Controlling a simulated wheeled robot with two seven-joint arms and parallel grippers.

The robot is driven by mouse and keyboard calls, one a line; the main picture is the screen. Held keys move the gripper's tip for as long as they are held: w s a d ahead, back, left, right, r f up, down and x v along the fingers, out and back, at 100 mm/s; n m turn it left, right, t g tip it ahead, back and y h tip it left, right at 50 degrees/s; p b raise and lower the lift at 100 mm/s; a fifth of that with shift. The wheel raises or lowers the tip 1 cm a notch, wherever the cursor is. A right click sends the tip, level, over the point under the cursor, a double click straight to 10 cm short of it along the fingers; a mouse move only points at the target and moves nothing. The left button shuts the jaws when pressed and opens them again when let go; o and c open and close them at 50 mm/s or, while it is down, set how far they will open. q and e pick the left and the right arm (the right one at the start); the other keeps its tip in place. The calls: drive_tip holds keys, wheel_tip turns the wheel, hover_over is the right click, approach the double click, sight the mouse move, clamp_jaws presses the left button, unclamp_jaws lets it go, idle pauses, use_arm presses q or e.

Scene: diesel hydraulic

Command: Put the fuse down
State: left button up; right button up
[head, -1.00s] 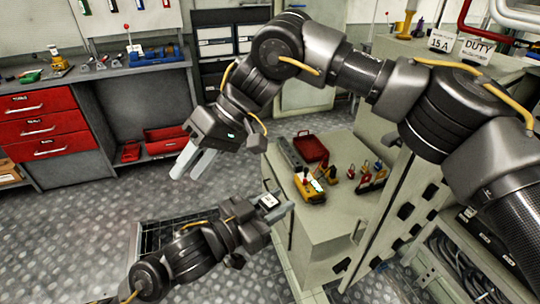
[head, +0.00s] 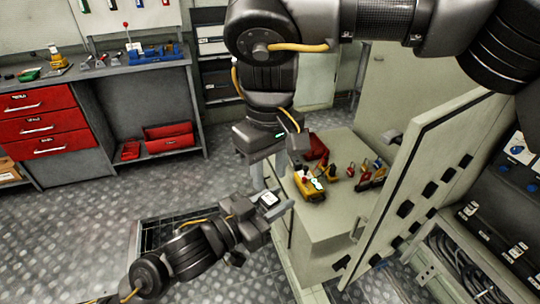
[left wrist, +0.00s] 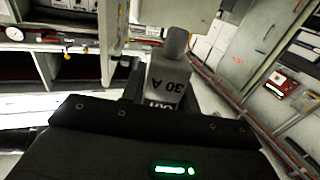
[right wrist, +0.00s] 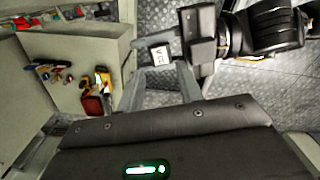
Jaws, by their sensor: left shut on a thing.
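The fuse (head: 269,199) is a small grey body with a white label. In the left wrist view the fuse (left wrist: 168,78) reads "30 A", upside down. My left gripper (head: 274,205) is shut on it and holds it above the floor beside the grey cabinet. My right gripper (head: 270,174) points down just above it, with its fingers apart. In the right wrist view the fuse (right wrist: 160,55) shows near the tips of my right fingers (right wrist: 160,80). Whether they touch it cannot be told.
The cabinet top (head: 343,203) holds a yellow device (head: 309,187), a red case (head: 317,146) and several small tools. An open cabinet door (head: 420,180) stands at the right. A workbench with red drawers (head: 45,125) is at the back left. Patterned floor (head: 70,230) lies clear.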

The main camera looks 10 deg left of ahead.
sight(269, 198)
wheel_tip(269, 198, down, 9)
drive_tip(key=shift+r, duration=0.2)
drive_tip(key=shift+c, duration=0.2)
drive_tip(key=c, duration=0.5)
use_arm(q)
drive_tip(key=o, duration=1.1)
use_arm(e)
drive_tip(key=shift+c, duration=0.5)
